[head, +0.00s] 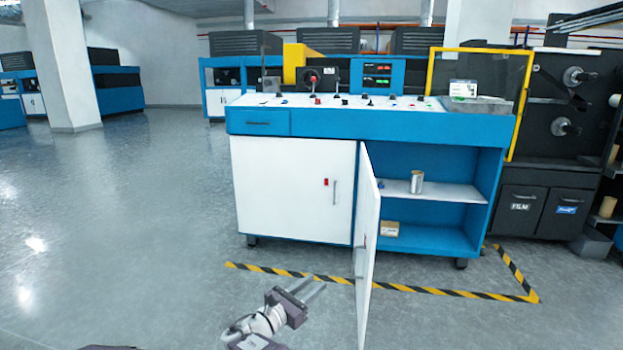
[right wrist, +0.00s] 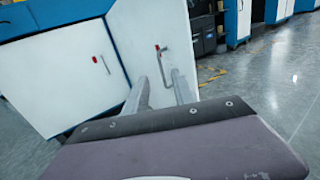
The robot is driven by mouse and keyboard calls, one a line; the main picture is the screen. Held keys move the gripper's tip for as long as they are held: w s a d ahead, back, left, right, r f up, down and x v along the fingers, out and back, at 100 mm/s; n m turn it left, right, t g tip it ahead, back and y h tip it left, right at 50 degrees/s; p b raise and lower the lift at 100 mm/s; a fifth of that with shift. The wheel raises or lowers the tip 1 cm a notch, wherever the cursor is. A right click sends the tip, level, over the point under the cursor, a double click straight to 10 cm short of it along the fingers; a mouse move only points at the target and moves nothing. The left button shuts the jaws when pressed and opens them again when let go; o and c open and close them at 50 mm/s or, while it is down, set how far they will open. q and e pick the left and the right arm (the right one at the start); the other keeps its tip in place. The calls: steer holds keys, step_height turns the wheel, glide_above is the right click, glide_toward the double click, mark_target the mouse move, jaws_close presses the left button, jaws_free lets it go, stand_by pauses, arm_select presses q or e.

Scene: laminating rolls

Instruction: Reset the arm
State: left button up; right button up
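My right gripper (head: 318,285) is low at the bottom middle of the head view, left of the open cabinet door (head: 367,245). Its two fingers are apart with nothing between them. In the right wrist view the right gripper (right wrist: 162,90) points toward a white door with a bar handle (right wrist: 168,62). The handle appears beyond the fingertips, and I see no contact. My left gripper does not show in either view.
A blue and white workbench (head: 260,125) stands ahead. Its right door is swung open toward me, showing a metal can (head: 416,182) on the shelf (head: 450,192) and a small box (head: 389,229) below. Striped floor tape (head: 440,291) runs in front. The floor at left is clear.

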steer(key=w+d+r+m+g+h+p, duration=0.2)
steer(key=d+r+m+p, duration=0.1)
steer(key=d+r, duration=0.8)
steer(key=s+d+r+m+g+p, duration=0.2)
steer(key=d+r+g, duration=0.15)
steer(key=d, duration=0.35)
steer(key=s+d+r+m+g+p, duration=0.2)
steer(key=s+d+r, duration=0.15)
steer(key=d, duration=0.35)
steer(key=s+d+f+m+g+y+p, duration=0.2)
steer(key=s+f+m+y, duration=0.15)
steer(key=s, duration=0.55)
steer(key=s+d+f+m+g+y+p, duration=0.2)
steer(key=s+d+m+g+y, duration=0.15)
steer(key=s, duration=0.45)
steer(key=s+a+f+m+y, duration=0.3)
steer(key=s+a+f+m, duration=0.2)
steer(key=s, duration=0.3)
steer(key=s+a+f+m+y, duration=0.3)
steer(key=s+a+f+m, duration=0.15)
steer(key=s+a, duration=0.2)
step_height(320, 180, up, 37)
steer(key=m+y+p, duration=0.1)
steer(key=m+p, duration=0.3)
steer(key=p, duration=3.4)
steer(key=shift+w+a+r, duration=0.2)
steer(key=shift+w+a, duration=0.15)
steer(key=shift+w, duration=0.05)
